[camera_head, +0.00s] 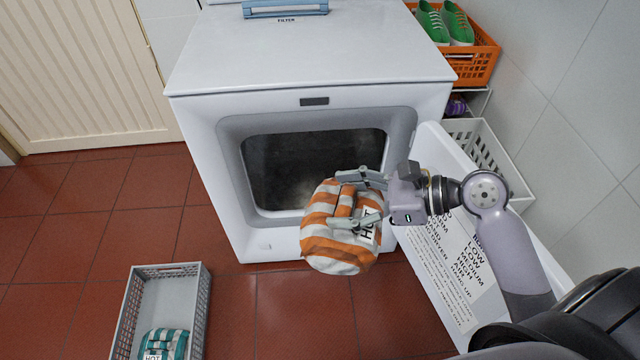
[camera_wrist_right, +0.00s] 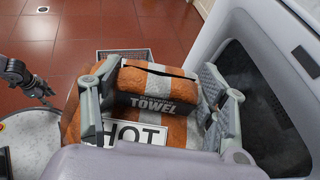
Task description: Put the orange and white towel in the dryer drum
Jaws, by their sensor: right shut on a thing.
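The orange and white striped towel (camera_head: 333,252) is rolled up and held in front of the dryer, at the lower right of its opening. In the right wrist view the towel (camera_wrist_right: 160,78) carries labels reading "HOT" and "TOWEL". My right gripper (camera_head: 345,203) is shut on the towel, with one finger on each side of the roll; both fingers also show in the right wrist view. The dryer drum (camera_head: 290,165) is dark inside, and its lower right is hidden by the towel and gripper. Part of what seems my left gripper (camera_wrist_right: 30,80) shows at the left of the right wrist view.
The white dryer (camera_head: 310,60) has its door (camera_head: 440,260) swung open to the right, beneath my right arm. A grey basket (camera_head: 130,320) with a teal striped towel (camera_head: 165,344) stands on the floor at left. An orange crate (camera_head: 476,65) with green shoes is at back right.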

